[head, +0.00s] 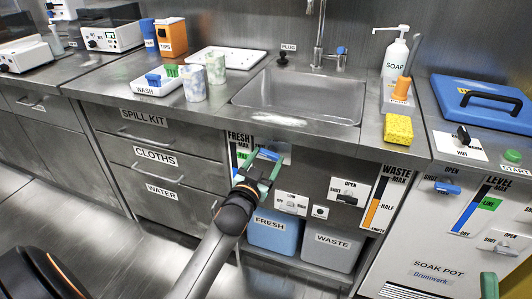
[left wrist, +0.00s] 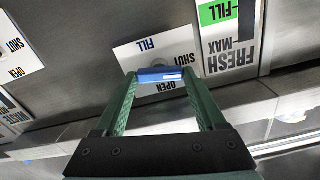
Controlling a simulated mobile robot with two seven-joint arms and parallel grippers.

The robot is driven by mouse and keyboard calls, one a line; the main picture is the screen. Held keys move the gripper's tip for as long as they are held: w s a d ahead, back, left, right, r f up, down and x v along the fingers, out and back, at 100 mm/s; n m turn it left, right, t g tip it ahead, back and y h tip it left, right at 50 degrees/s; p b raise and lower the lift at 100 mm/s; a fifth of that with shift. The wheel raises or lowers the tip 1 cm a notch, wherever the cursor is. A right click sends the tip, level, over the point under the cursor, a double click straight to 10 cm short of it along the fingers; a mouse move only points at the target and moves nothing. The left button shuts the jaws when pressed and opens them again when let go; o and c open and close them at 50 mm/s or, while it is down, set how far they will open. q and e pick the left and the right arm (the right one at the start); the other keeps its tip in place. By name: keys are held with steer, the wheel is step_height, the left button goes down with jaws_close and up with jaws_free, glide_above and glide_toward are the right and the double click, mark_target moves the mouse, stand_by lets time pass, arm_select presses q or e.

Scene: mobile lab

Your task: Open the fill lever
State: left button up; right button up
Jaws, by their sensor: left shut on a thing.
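The fill lever (left wrist: 160,74) is a short blue bar on a white plate marked FILL, OPEN and SHUT, upside down in the left wrist view. In the head view the blue lever (head: 268,154) sits under the counter, beside the FRESH gauge. My left gripper (head: 262,165) reaches it from below, and its two green fingers (left wrist: 162,85) are shut on the lever's two ends. The lever lies about level across the fingers. The gripper hides part of the plate. A green tip of my right gripper (head: 489,285) shows at the bottom right edge; its jaws cannot be made out.
Below are the blue FRESH tank (head: 280,238) and the grey WASTE tank (head: 330,249). Another shut/open plate (head: 349,192) with a dark lever is to the right. Drawers (head: 157,165) are at the left, the sink (head: 303,92) above. The floor (head: 110,255) is clear.

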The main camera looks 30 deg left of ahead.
arm_select(q)
steer(key=shift+r+m+p, duration=0.25)
steer(key=shift+m+p, duration=0.05)
steer(key=shift+m, duration=0.2)
steer(key=shift+f+m, duration=0.15)
steer(key=shift+m, duration=0.25)
arm_select(e)
steer(key=shift+d+r, duration=0.2)
steer(key=shift+r, duration=0.65)
arm_select(q)
steer(key=o, duration=1.3)
arm_select(e)
steer(key=shift+f, duration=0.1)
arm_select(q)
steer(key=shift+f, duration=0.1)
